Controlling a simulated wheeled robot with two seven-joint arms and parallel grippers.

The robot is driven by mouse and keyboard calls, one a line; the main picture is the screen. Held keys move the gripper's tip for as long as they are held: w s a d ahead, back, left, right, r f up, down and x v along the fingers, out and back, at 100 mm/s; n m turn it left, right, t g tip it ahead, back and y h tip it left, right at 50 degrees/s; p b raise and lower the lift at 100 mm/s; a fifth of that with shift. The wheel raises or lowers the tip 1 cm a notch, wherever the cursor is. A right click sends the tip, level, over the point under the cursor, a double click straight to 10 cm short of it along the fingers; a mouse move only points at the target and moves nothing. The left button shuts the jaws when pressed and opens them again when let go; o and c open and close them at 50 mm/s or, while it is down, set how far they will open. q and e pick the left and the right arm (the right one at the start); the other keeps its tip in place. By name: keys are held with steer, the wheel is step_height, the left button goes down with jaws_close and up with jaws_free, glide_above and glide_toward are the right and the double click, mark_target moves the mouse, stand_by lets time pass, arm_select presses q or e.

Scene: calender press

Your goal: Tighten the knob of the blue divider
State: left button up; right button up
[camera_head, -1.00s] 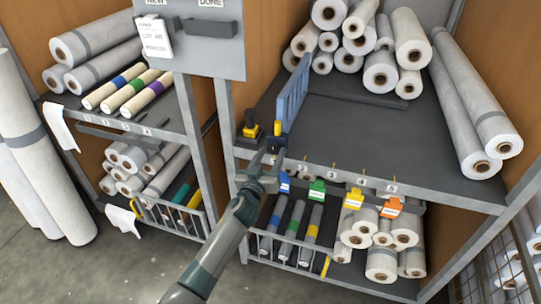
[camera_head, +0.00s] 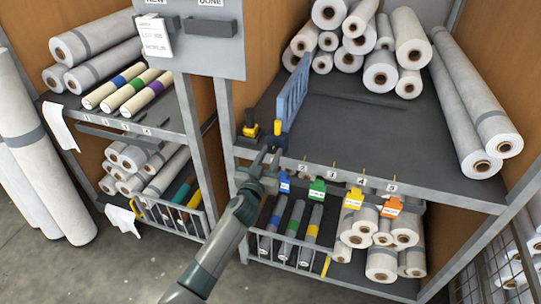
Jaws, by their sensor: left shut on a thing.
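The blue divider (camera_head: 292,92) stands upright on the grey shelf, near its left side. Its front end shows a yellow part (camera_head: 278,127), and the dark knob below that is mostly hidden by my fingers. My left gripper (camera_head: 271,149) is at the shelf's front edge, at the foot of the divider's front end, and is shut on the knob. The fingers cover the knob, so its turn cannot be told. My right gripper is not in view.
A black and yellow piece (camera_head: 250,127) stands just left of the divider on the shelf (camera_head: 340,120). White rolls (camera_head: 380,72) fill the back and right. Coloured tags (camera_head: 317,190) hang below the numbered shelf edge.

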arm_select(q)
steer(key=m, duration=0.7)
steer(key=shift+b, duration=0.35)
steer(key=m, duration=0.3)
steer(key=shift+m, duration=0.4)
steer(key=m, duration=1.1)
steer(key=shift+m, duration=0.3)
steer(key=m+p, duration=0.1)
steer(key=m, duration=0.3)
steer(key=shift+m, duration=0.4)
steer(key=shift+f+m, duration=0.1)
steer(key=shift+m, duration=0.4)
